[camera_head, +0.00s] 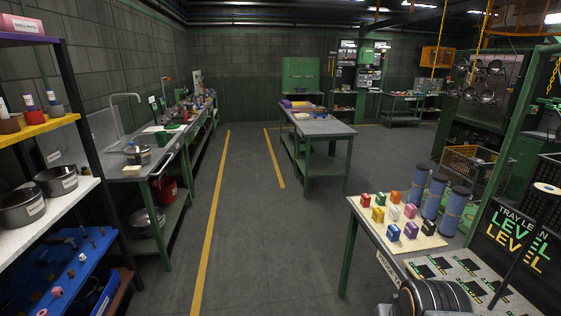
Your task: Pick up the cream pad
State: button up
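A small cream pad (132,168) appears to lie flat on the left counter, in front of a steel pot; it is small and its details are hard to make out. A pale cream round disc (547,188) shows at the top of a dark pole at the right edge. My gripper is not in view, so its state and anything it holds are hidden.
The left counter (170,150) has a sink tap and a red bucket (164,190) below. A shelf rack with pots (57,181) stands at near left. A table with coloured blocks (380,198) and blue rollers (453,210) stands right. The middle floor (255,240) is clear.

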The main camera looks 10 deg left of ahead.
aim_at(135, 170)
jog(key=u, duration=0.3)
jog(key=i, duration=2.3)
jog(key=u, duration=1.7)
jog(key=i, duration=2)
jog(key=u, duration=0.65)
jog(key=i, duration=0.75)
jog(key=u, duration=0.05)
